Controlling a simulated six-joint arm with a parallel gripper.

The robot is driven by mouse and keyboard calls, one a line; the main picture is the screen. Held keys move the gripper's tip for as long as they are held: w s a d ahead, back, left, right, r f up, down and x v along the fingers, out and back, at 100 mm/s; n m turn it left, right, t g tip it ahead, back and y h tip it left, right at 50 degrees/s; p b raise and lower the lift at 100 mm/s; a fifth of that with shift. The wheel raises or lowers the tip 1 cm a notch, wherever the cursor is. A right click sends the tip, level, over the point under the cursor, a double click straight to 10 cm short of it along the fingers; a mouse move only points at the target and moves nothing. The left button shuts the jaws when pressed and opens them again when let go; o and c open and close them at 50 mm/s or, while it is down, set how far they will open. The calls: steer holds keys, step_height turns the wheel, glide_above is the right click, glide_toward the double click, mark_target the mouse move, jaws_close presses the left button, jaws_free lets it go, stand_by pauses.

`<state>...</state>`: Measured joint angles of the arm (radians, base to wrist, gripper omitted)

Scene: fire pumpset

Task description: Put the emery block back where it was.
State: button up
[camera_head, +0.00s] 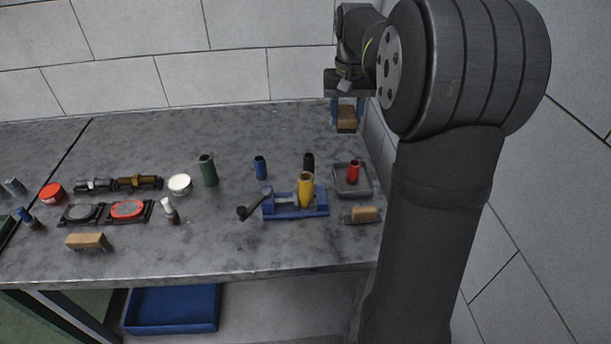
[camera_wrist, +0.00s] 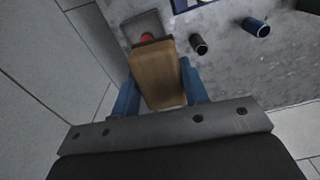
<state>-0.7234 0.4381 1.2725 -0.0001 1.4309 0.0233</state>
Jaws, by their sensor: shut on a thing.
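My gripper (camera_head: 347,101), with blue fingers, is shut on a brown emery block (camera_head: 347,122) and holds it above the back right of the workbench, near the wall. In the wrist view the block (camera_wrist: 157,72) sits between the two blue fingers (camera_wrist: 158,84), its long side pointing away from the gripper. Two similar tan blocks with dark undersides are on the bench, one at the front left (camera_head: 88,241) and one at the right (camera_head: 362,214), near the vise.
A blue vise (camera_head: 290,206) holds a yellow cylinder (camera_head: 306,188). A grey tray (camera_head: 365,186) with a red cylinder (camera_head: 353,170) is behind the right-hand block. Black (camera_head: 308,162), blue (camera_head: 260,166) and green (camera_head: 207,170) cylinders stand left of it. The bench's back strip is clear.

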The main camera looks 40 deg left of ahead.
steer(key=shift+a, duration=0.1)
steer(key=s+a+f, duration=0.3)
steer(key=s+a, duration=0.3)
steer(key=s, duration=0.2)
steer(key=s+a+f, duration=0.4)
steer(key=s+a, duration=0.3)
steer(key=n, duration=0.1)
glide_above(209, 228)
step_height(209, 228, down, 11)
steer(key=shift+f, duration=2.35)
steer(key=shift+f, duration=0.1)
steer(key=o, duration=0.9)
